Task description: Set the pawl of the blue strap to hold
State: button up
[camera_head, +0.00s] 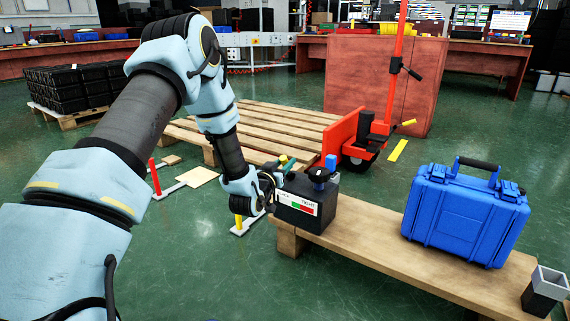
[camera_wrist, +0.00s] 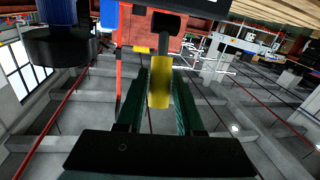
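A dark box (camera_head: 309,203) with a label reading "TIGHT" and a green and red strip stands on the wooden bench's left end. A blue post (camera_head: 331,162) with a black disc rises from its top. The blue post also shows in the wrist view (camera_wrist: 60,10), with its black disc (camera_wrist: 60,47) at upper left. My gripper (camera_head: 284,166) is at the box's left upper side. In the wrist view its dark green fingers (camera_wrist: 160,100) are apart, with a yellow lever grip (camera_wrist: 160,82) between them. Narrow gaps seem to show beside the grip; contact is unclear.
A blue case (camera_head: 465,215) stands on the bench (camera_head: 385,250) to the right, with a small grey and black holder (camera_head: 545,290) at the end. A wooden pallet (camera_head: 255,130) and a red post (camera_head: 398,60) with a wheeled base are behind. The bench between box and case is clear.

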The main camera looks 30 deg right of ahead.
grip_shut()
dwell(1.0)
